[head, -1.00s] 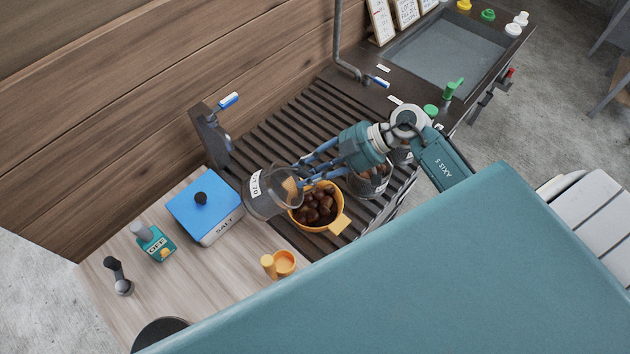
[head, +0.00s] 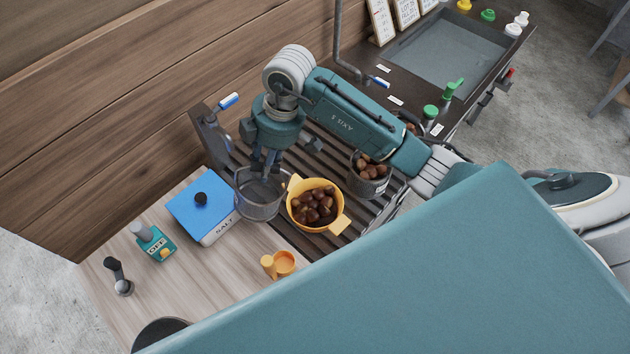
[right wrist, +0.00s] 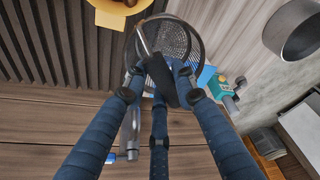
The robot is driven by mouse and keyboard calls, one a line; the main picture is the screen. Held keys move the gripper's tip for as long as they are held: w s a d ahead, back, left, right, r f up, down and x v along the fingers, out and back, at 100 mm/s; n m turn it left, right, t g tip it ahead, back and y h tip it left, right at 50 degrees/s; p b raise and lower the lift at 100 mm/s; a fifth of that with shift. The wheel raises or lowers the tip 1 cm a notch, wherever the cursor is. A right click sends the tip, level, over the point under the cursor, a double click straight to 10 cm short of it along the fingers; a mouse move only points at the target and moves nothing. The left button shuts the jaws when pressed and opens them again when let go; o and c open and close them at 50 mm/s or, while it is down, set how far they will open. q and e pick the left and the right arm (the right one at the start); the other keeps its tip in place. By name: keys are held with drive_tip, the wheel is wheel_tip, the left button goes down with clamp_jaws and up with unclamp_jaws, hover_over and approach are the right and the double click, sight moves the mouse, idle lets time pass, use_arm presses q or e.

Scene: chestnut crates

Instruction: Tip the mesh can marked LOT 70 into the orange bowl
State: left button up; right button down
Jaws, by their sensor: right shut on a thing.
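The mesh can (head: 258,204) stands about upright just left of the orange bowl, on or slightly above the slatted rack; I cannot tell which. No label shows on it now. In the right wrist view, the can (right wrist: 190,48) shows its mesh bottom and looks empty. My right gripper (head: 264,168) comes down from above and is shut on the can's rim; in the right wrist view its blue fingers (right wrist: 160,75) meet there. The orange bowl (head: 296,217) holds several chestnuts and shows partly in the right wrist view (right wrist: 118,6). My left gripper is not in view.
Another mesh can (head: 369,187) with chestnuts stands right of the bowl. A blue-lidded salt box (head: 203,205), a teal OFF switch box (head: 157,244) and an orange cup (head: 285,263) are on the wooden counter. A sink (head: 450,58) lies at the back right.

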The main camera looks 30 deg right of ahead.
drive_tip(key=a+h, duration=0.1)
drive_tip(key=w+a+r+g+h, duration=0.1)
drive_tip(key=w+a, duration=0.1)
drive_tip(key=a, duration=0.1)
drive_tip(key=shift+r+h, duration=0.25)
drive_tip(key=shift+h, duration=0.15)
idle(0.9)
